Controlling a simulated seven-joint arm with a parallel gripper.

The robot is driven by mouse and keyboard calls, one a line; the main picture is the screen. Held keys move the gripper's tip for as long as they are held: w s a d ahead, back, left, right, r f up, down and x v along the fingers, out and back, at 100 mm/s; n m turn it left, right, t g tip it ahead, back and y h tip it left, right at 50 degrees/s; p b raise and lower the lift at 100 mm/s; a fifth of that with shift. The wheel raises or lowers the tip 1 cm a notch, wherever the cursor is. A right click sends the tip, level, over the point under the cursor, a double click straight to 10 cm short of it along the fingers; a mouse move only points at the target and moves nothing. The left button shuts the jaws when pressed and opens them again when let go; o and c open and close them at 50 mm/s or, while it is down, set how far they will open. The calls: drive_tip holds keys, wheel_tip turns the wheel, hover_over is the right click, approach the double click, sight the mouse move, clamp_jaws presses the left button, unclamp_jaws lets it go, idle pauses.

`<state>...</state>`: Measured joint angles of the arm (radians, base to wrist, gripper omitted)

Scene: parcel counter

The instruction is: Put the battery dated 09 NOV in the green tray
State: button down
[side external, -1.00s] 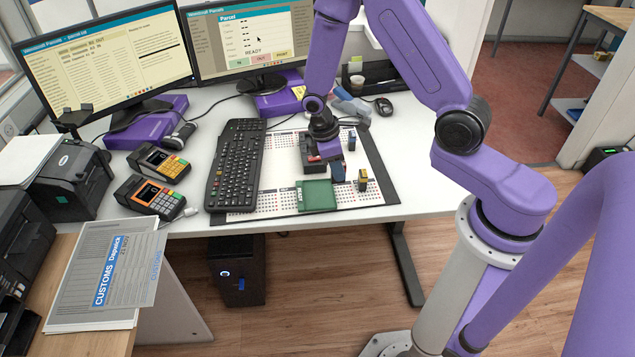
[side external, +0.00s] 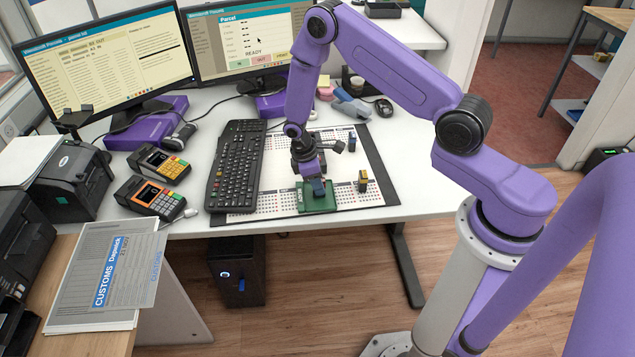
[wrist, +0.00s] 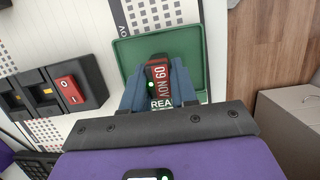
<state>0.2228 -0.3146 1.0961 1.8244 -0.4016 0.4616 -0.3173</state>
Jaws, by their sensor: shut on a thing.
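The battery dated 09 NOV (wrist: 159,78) has a red label with white print and a small green light in the wrist view. My gripper (wrist: 158,92) is shut on it, with one finger on each side. The green tray (wrist: 193,44) lies beneath and around the battery in that view. I cannot tell whether the battery touches the tray floor.
A black charger with a red switch (wrist: 67,88) and lit bays stands left of the tray in the wrist view. In the side view, a yellow-topped battery (side external: 362,183) stands right of the tray, another battery (side external: 352,143) farther back. The keyboard (side external: 238,165) is at left.

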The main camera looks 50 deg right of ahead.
drive_tip(key=shift+f, duration=0.1)
drive_tip(key=c, duration=0.9)
unclamp_jaws()
drive_tip(key=s+a+r, duration=0.1)
drive_tip(key=a+r, duration=0.3)
drive_tip(key=r, duration=0.5)
drive_tip(key=s+a+r, duration=0.1)
drive_tip(key=a+r, duration=0.3)
drive_tip(key=r, duration=0.6)
drive_tip(key=s+r+n+y, duration=0.1)
drive_tip(key=s+r, duration=0.2)
drive_tip(key=s, duration=0.5)
drive_tip(key=s+r+n+t, duration=0.1)
drive_tip(key=s+r, duration=0.2)
drive_tip(key=s, duration=0.6)
drive_tip(key=s+r+n+t+y, duration=0.1)
drive_tip(key=s+r, duration=0.3)
drive_tip(key=s, duration=0.5)
drive_tip(key=shift+s+a+r+n+y, duration=0.1)
drive_tip(key=shift+s+a+n+y, duration=0.2)
drive_tip(key=shift+a, duration=0.1)
